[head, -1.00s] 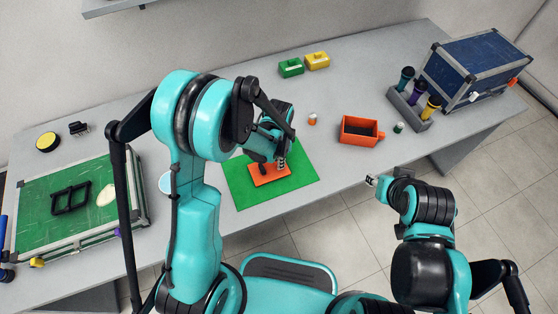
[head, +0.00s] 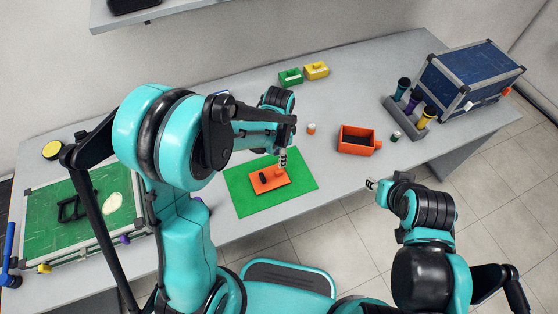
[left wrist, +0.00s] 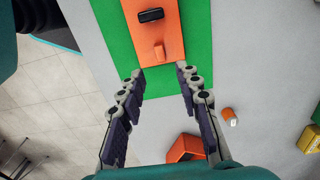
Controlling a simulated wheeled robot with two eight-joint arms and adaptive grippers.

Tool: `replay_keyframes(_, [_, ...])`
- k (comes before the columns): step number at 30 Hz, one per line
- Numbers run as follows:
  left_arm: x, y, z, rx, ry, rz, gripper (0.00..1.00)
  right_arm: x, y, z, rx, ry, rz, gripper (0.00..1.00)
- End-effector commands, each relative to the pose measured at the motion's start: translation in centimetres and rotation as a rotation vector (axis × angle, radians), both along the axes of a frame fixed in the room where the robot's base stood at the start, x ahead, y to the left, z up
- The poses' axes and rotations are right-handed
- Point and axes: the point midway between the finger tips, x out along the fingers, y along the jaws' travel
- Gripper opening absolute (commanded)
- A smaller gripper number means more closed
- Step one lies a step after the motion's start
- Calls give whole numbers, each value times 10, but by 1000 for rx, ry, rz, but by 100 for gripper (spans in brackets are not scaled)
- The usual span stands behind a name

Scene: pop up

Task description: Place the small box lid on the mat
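The small box lid (head: 281,184) is a flat orange plate with a black piece and a small orange knob on top. It lies flat on the green mat (head: 240,200). In the left wrist view the lid (left wrist: 157,32) lies ahead of the fingertips, on the mat (left wrist: 199,40). My left gripper (head: 282,158) is above the lid's far edge. In the left wrist view its fingers (left wrist: 160,72) are spread with nothing between them. My right gripper (head: 371,184) hangs off the table's front edge; its finger state is too small to tell.
An orange open box (head: 357,139) stands right of the mat, with a small orange-white item (head: 311,129) between. Green (head: 290,77) and yellow (head: 316,70) blocks are at the back. A blue case (head: 470,75) is at right, a green-topped case (head: 80,225) at left.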

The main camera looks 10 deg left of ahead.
Motion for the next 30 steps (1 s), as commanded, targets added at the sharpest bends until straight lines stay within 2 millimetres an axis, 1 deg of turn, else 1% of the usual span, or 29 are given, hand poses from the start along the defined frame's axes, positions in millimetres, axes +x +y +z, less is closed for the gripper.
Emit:
replay_keyframes(1, [0, 0, 11, 0, 0, 0, 34, 0, 0, 5, 0, 0, 0, 37])
replay_keyframes(8, [-2, 2, 33, -2, -11, 17, 34, 0, 0, 9, 0, 0, 0, 37])
replay_keyframes(11, [-8, 8, 51, -9, -51, 80, 34, 0, 0, 9, 0, 0, 0, 37])
replay_keyframes(14, [-22, 19, 78, -27, -121, 194, 34, 0, 0, 9, 0, 0, 0, 37])
replay_keyframes(15, [-29, 24, 90, -37, -156, 250, 34, 0, 0, 9, 0, 0, 0, 37])
replay_keyframes(18, [-47, 36, 116, -71, -244, 394, 34, 0, 0, 9, 0, 0, 0, 37])
replay_keyframes(21, [-68, 48, 136, -113, -330, 535, 34, 0, 0, 9, 0, 0, 0, 37])
replay_keyframes(25, [-94, 60, 152, -179, -433, 707, 34, 0, 0, 9, 0, 0, 0, 37])
replay_keyframes(27, [-105, 65, 157, -213, -480, 784, 34, 0, 0, 9, 0, 0, 0, 37])
replay_keyframes(30, [-118, 70, 160, -256, -529, 870, 34, 0, 0, 9, 0, 0, 0, 37])
